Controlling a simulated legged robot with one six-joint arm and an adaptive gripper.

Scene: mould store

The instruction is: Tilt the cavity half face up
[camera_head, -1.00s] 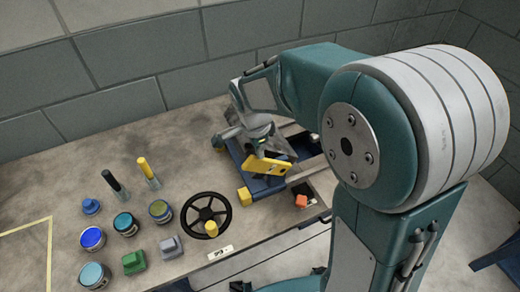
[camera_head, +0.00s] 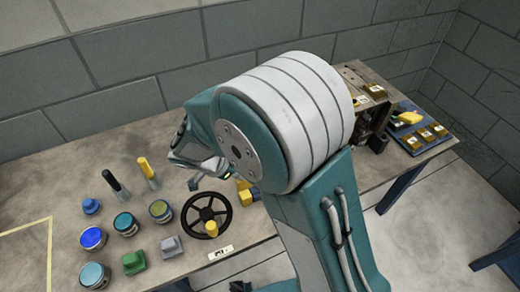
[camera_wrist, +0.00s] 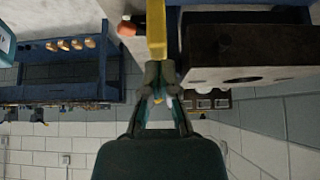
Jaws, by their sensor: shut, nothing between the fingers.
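In the wrist view, my gripper (camera_wrist: 159,70) is shut, with nothing held. Its fingertips are close to the end of a yellow bar (camera_wrist: 156,28); I cannot tell whether they touch. A dark brown slab (camera_wrist: 250,52) with a round hole in its lower face is right of the fingertips, beside a blue part. It may be the cavity half, but I cannot tell which way its cavity faces. In the head view my arm hides most of the blue fixture; a yellow block (camera_head: 243,191) shows at its edge. The fingertips are not clear there.
A black handwheel (camera_head: 193,214) lies on the bench left of the fixture. A blue tray (camera_head: 412,146) of gold blocks is at the right end. The back left bench is clear.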

